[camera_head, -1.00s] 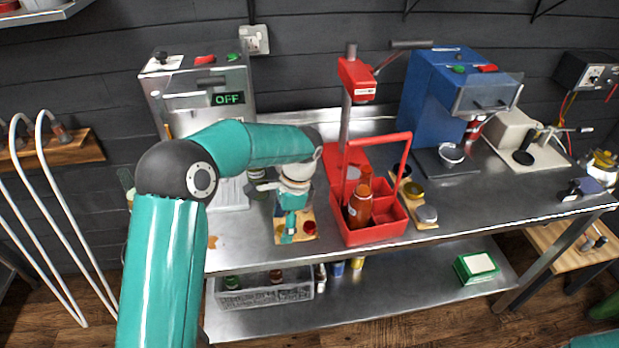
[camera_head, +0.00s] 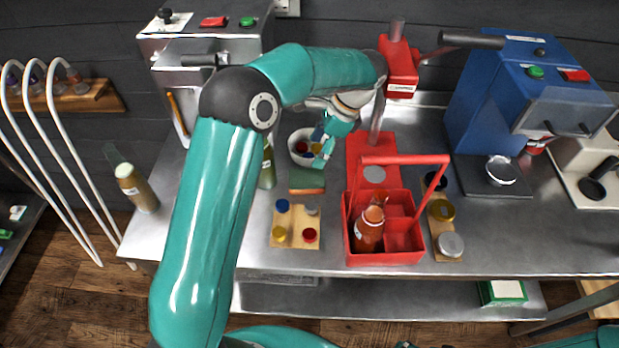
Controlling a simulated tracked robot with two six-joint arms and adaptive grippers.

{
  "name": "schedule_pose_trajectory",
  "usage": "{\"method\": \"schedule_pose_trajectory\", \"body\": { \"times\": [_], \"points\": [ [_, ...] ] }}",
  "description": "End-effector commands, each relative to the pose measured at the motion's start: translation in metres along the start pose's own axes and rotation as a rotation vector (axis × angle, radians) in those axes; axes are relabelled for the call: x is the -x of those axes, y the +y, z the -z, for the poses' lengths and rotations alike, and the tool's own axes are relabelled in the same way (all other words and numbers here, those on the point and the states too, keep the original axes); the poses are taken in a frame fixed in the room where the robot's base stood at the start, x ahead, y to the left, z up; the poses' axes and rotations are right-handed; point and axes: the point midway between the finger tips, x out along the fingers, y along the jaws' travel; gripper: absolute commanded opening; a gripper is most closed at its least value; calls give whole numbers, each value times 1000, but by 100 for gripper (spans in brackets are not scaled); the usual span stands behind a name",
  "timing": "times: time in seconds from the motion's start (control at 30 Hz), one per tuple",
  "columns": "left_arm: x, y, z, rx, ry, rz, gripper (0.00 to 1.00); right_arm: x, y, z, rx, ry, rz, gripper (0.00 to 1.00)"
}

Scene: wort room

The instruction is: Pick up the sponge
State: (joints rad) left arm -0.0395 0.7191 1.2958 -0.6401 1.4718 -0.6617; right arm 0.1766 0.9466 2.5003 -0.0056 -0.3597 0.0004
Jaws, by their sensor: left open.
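The sponge (camera_head: 307,181), green on top with an orange side, lies on the steel table behind a wooden board with coloured caps. My left gripper (camera_head: 320,150) is open and empty. My right gripper does not show.
The white bowl (camera_head: 298,146) holds coloured caps. A green bottle (camera_head: 267,168) stands left of the sponge. The wooden board (camera_head: 296,226) lies in front. A red carrier (camera_head: 385,258) with an orange-brown bottle (camera_head: 369,230) stands to the right.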

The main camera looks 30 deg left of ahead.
Motion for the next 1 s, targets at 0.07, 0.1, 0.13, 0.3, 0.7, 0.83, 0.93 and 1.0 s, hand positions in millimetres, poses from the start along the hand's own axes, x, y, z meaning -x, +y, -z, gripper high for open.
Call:
{"method": "schedule_pose_trajectory", "body": {
  "times": [0.07,0.1,0.13,0.3,0.7,0.83,0.93,1.0],
  "points": [
    [-19,0,8,-2,-4,-5,74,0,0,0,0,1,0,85],
    [-27,0,11,-2,-5,-4,74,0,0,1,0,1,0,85],
    [-32,0,13,-2,-5,-4,74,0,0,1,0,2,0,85],
    [-61,0,19,1,-1,-2,74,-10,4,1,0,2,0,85],
    [-90,-1,18,5,-1,-3,74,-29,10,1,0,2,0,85],
    [-109,-1,17,6,-1,-4,74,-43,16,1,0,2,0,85],
    [-118,-1,16,6,0,-2,74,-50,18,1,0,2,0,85],
    [-120,-1,16,6,0,-2,74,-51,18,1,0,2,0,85]
  ]
}}
